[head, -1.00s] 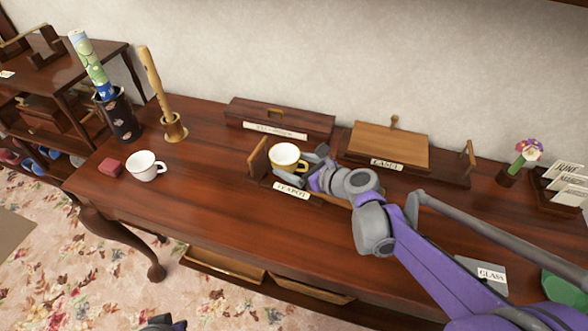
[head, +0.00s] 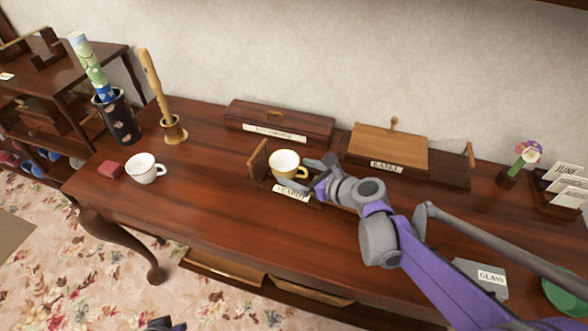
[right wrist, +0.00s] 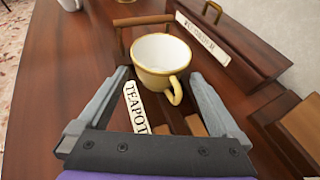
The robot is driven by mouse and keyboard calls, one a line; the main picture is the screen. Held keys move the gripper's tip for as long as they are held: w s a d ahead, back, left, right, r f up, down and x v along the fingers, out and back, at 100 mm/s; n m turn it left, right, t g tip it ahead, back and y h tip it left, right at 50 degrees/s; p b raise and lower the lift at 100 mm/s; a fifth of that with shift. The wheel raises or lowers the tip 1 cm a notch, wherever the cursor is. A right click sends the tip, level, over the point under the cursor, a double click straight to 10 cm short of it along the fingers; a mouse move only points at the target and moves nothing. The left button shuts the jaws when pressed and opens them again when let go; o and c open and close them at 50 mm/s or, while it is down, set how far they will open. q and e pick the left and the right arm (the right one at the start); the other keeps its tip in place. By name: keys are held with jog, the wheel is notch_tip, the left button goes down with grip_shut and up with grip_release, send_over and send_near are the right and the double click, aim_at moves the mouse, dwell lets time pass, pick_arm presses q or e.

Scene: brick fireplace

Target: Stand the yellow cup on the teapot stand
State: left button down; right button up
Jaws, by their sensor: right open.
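The yellow cup (head: 284,163), white inside, stands upright on the left part of the wooden teapot stand (head: 257,158), near its upright end piece. The stand has a TEAPOT label on its front. In the right wrist view the cup (right wrist: 160,58) rests over the stand's slats (right wrist: 182,123), its handle turned toward my gripper. My right gripper (head: 309,174) is open to the right of the cup. Its fingers are spread apart on either side of the handle, with gaps to the cup in the right wrist view (right wrist: 160,78).
A white cup (head: 145,168) and a red block (head: 110,169) are at the left. The table's front middle is clear.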

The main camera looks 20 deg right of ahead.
jog(key=p+v, duration=0.1)
jog(key=v, duration=0.9)
jog(key=shift+p, duration=0.4)
